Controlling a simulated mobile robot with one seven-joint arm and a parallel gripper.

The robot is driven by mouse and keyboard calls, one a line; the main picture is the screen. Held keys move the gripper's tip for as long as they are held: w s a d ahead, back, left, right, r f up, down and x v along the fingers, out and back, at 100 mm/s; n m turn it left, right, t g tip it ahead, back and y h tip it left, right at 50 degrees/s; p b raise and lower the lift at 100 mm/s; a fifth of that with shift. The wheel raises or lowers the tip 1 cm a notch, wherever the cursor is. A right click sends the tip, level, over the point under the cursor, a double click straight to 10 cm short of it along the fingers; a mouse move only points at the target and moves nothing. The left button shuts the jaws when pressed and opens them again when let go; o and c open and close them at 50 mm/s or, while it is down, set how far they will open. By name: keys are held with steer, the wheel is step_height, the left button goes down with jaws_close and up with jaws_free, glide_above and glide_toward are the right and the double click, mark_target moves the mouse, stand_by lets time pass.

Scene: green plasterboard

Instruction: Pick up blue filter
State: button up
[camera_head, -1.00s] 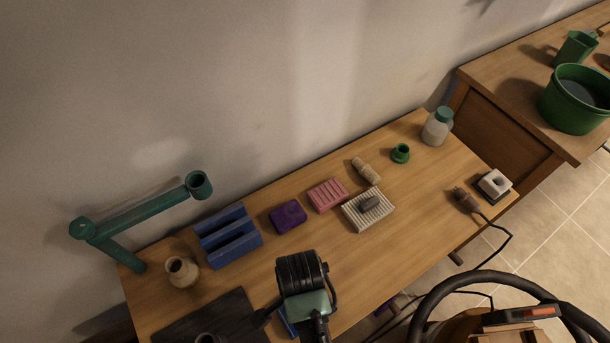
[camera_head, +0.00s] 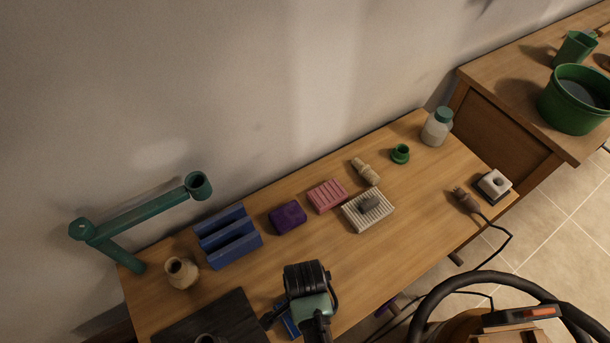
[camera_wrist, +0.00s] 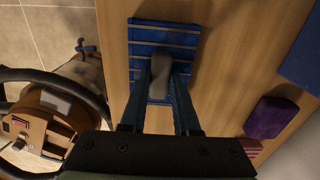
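The blue filter (camera_wrist: 190,38) lies flat on the wooden table, a ribbed rectangular slab with thin pale lines. A grey rounded piece (camera_wrist: 162,70) sits upon its middle, like a handle. In the wrist view my gripper (camera_wrist: 162,92) points at the filter, its two fingers apart, one on each side of the grey piece's near end. Whether they touch it I cannot tell. In the head view the filter (camera_head: 290,324) is mostly hidden behind my gripper (camera_head: 278,316), and only a blue strip shows.
A dark mat (camera_head: 210,318) lies left of the filter. A blue slotted block (camera_head: 230,245), purple block (camera_head: 288,217), pink ribbed block (camera_head: 327,195) and white ribbed tray (camera_head: 368,222) stand behind. A beige vase (camera_head: 181,272) is at left. Bare tabletop (camera_head: 385,263) lies to the right.

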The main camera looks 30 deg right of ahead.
jaws_close()
steer(key=shift+r, duration=0.1)
